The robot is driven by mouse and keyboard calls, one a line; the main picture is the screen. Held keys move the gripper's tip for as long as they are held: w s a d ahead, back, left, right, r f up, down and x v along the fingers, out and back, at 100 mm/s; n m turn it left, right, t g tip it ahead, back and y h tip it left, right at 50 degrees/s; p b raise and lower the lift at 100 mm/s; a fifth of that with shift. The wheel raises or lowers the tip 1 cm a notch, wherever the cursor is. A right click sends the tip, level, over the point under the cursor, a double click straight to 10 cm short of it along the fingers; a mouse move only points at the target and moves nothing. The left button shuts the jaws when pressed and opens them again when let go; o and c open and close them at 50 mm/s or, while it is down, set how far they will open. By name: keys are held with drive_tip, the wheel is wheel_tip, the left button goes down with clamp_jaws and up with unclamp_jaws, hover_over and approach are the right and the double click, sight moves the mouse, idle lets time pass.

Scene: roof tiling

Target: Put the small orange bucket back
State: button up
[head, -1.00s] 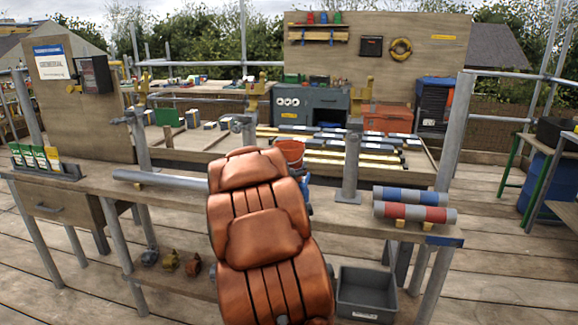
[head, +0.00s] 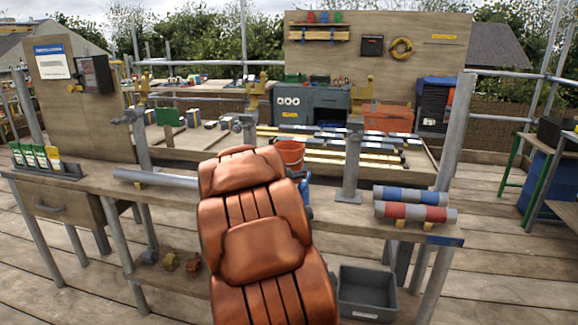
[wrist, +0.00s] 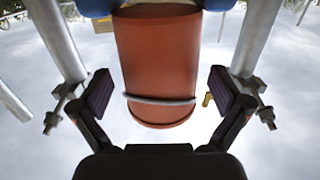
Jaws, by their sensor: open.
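The small orange bucket (head: 290,155) shows in the head view just beyond the bench, partly hidden behind my copper-coloured arm. In the wrist view the orange bucket (wrist: 158,62) fills the middle, with its grey handle lying across it near the rim. That view looks upside down, with the sky below. My gripper (wrist: 161,91) is open. Its dark finger pads stand on either side of the bucket, with a gap visible on both sides. What the bucket rests on or hangs from cannot be made out.
A wooden bench (head: 95,183) crosses the foreground, with a grey upright post (head: 350,170) right of the bucket. Blue and red banded rolls (head: 415,212) lie at its right end. A grey pipe (head: 155,179) lies left. A grey crate (head: 366,293) sits below.

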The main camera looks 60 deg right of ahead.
drive_tip(key=v, duration=0.9)
